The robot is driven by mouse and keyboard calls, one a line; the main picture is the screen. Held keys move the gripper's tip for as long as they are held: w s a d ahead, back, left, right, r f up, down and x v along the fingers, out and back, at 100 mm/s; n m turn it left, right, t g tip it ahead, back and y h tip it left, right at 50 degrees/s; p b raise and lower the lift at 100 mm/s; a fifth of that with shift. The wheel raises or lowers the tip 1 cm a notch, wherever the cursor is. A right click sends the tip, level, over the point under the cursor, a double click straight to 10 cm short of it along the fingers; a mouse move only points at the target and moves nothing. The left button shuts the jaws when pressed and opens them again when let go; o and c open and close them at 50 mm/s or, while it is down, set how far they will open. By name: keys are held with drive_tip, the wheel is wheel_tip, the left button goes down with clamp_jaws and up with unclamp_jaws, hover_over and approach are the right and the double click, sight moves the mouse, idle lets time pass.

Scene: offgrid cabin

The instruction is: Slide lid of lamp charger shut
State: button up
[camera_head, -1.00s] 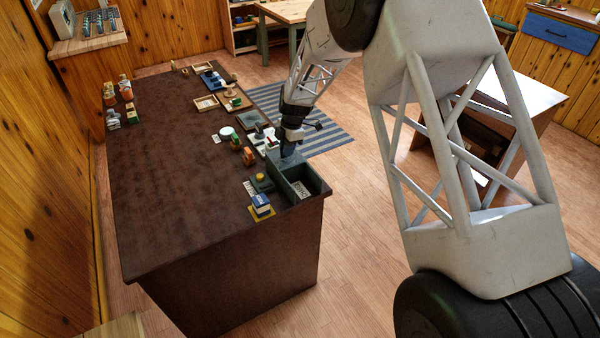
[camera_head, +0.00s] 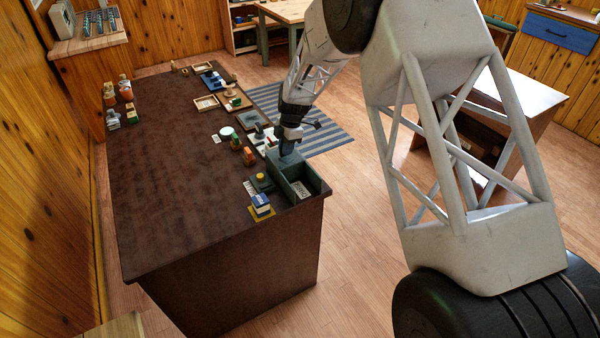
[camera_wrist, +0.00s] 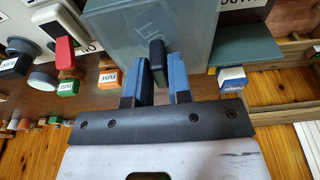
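The lamp charger (camera_head: 318,190) is a grey-green box at the near right corner of the dark desk. Its near part is open, and a white label (camera_head: 301,190) shows inside. The grey-green lid (camera_head: 284,160) lies at the far part of the box. In the wrist view the lid (camera_wrist: 135,28) carries raised lettering and an upright black handle (camera_wrist: 157,55). My gripper (camera_head: 286,150) is down at the lid. In the wrist view its blue fingers (camera_wrist: 159,75) stand apart on both sides of the handle. Whether they press on it I cannot tell.
A blue-and-white block (camera_head: 262,202) on a yellow base stands left of the charger. Small orange and green items (camera_head: 242,150) and a white round piece (camera_head: 226,133) lie farther left. Shallow trays (camera_head: 207,102) line the right edge. The desk's left middle (camera_head: 165,190) is clear.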

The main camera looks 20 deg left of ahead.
drive_tip(key=o, duration=0.4)
drive_tip(key=shift+r, duration=0.15)
drive_tip(key=shift+r, duration=2.35)
drive_tip(key=shift+d, duration=0.1)
